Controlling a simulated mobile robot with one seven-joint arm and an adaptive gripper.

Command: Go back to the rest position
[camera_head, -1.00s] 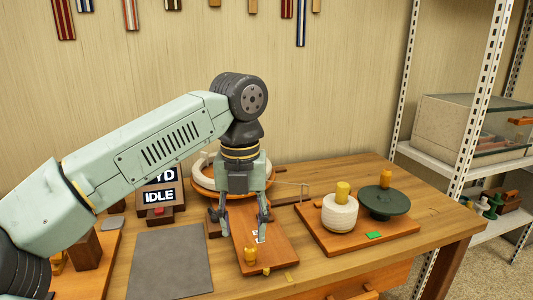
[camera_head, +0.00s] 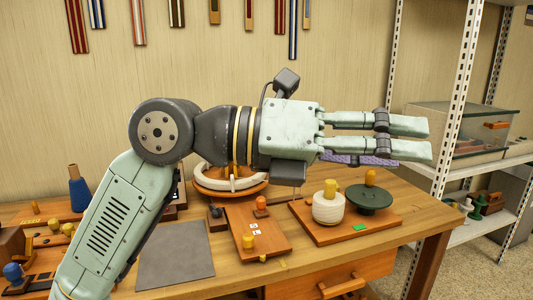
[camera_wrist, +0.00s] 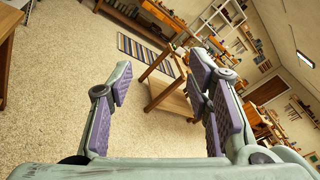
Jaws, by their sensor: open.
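My gripper (camera_head: 408,138) is raised above the bench and points to the right in the head view, level with the shelf unit. Its fingers are apart with nothing between them. In the wrist view the open fingers (camera_wrist: 160,105) frame carpeted floor and a wooden stand, with no object held. My arm is bent at the elbow over the left half of the wooden bench (camera_head: 290,268). The forearm hides part of the wall and of the bench's back.
On the bench are a white ring on a round wooden base (camera_head: 230,182), a grey mat (camera_head: 175,256), a wooden board with small pegs (camera_head: 262,228), and a board (camera_head: 390,222) bearing a white spool (camera_head: 327,210) and a dark green disc (camera_head: 372,197). A metal shelf (camera_head: 465,172) stands at right.

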